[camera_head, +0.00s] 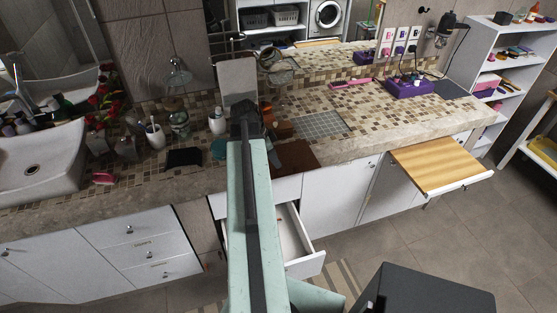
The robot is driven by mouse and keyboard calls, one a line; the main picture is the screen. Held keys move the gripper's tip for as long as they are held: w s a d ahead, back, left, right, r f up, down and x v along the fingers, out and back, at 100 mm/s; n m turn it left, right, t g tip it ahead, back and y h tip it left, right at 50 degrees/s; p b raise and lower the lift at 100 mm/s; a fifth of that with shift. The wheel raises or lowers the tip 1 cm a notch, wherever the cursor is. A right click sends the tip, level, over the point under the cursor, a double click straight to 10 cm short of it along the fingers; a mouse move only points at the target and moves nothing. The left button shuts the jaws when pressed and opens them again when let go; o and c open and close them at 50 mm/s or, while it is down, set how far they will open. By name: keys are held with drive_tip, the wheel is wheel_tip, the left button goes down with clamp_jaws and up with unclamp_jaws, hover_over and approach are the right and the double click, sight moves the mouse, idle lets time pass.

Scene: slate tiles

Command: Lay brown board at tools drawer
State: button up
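A flat dark brown board (299,155) lies on the tiled counter just right of my arm, near the front edge; my arm may hide part of it. An open white drawer (292,233) sticks out below the counter there, its left part hidden behind my arm. The inside that shows looks empty. I cannot read whether it is the tools drawer. Small labels on the closed drawers at left (143,243) are too small to read. My gripper (246,108) is over the counter, left of and beyond the board; its fingers are not clear.
A light wooden pull-out board (440,163) juts from the counter front at right. A purple box (409,87) stands on the counter. A black pouch (184,157) and a sink (40,160) are at left. A dark box-shaped thing (425,290) is at bottom right.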

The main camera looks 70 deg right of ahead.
sight(283, 170)
drive_tip(key=b+x, duration=0.6)
drive_tip(key=x, duration=0.1)
drive_tip(key=shift+s+f+b, duration=0.1)
drive_tip(key=shift+f+b, duration=0.25)
drive_tip(key=shift+f, duration=0.05)
drive_tip(key=shift+r, duration=0.2)
drive_tip(key=shift+c, duration=0.3)
clamp_jaws()
